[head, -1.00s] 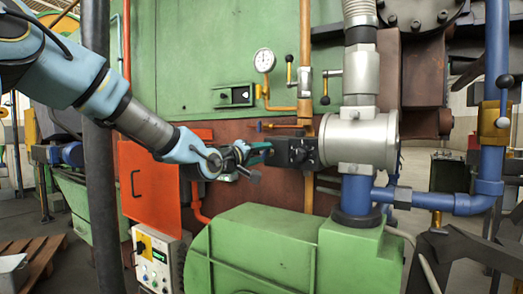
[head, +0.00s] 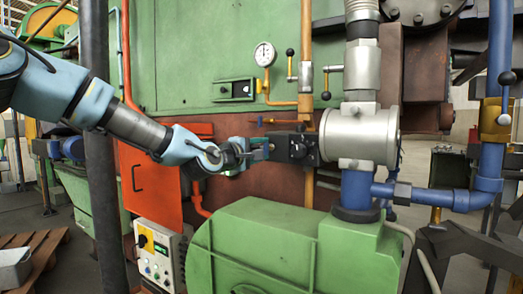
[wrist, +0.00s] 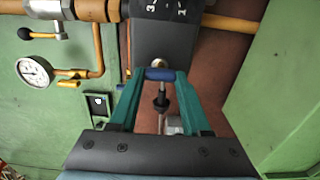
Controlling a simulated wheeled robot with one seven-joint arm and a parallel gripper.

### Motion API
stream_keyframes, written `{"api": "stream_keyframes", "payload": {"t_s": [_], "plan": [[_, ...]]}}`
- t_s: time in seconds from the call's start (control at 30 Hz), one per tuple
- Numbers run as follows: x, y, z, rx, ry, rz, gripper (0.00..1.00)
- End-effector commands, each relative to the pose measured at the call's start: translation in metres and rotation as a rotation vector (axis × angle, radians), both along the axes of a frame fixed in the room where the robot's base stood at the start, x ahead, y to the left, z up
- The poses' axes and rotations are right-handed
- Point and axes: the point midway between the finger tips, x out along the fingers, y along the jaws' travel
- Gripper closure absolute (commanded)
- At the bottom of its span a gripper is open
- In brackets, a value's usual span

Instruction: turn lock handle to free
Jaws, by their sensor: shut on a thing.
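The lock handle (wrist: 160,74) shows in the wrist view as a short blue bar between my teal fingertips. It sits at the end of a black valve actuator box with white scale marks (wrist: 165,35). My gripper (wrist: 160,76) is shut on this handle, with one finger at each end of the bar. In the head view my gripper (head: 262,150) reaches in from the left to the black box (head: 293,148), which is joined to the silver valve body (head: 358,137). The handle is too small and too covered to make out in the head view.
A pressure gauge (head: 265,54) and yellow pipe stand above my gripper. An orange door (head: 150,185) is to the left, with a control box (head: 158,252) below. A green motor housing (head: 285,245) lies below the gripper. Blue pipes (head: 425,198) are at the right.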

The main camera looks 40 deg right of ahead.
Motion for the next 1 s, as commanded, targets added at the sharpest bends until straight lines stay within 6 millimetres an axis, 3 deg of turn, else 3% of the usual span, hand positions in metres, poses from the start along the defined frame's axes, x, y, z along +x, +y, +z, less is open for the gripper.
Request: {"api": "stream_keyframes", "payload": {"t_s": [0.37, 0.4, 0.67, 1.0], "plan": [[0.0006, 0.0004, -0.0011, 0.000, 0.008, 0.001, 1.00], [0.0006, 0.0004, -0.0011, 0.000, 0.008, 0.001, 0.51], [0.0003, 0.0002, -0.0006, -0.001, 0.006, 0.001, 0.22], [-0.0005, 0.0040, -0.0005, -0.001, 0.005, 0.001, 0.22]]}}
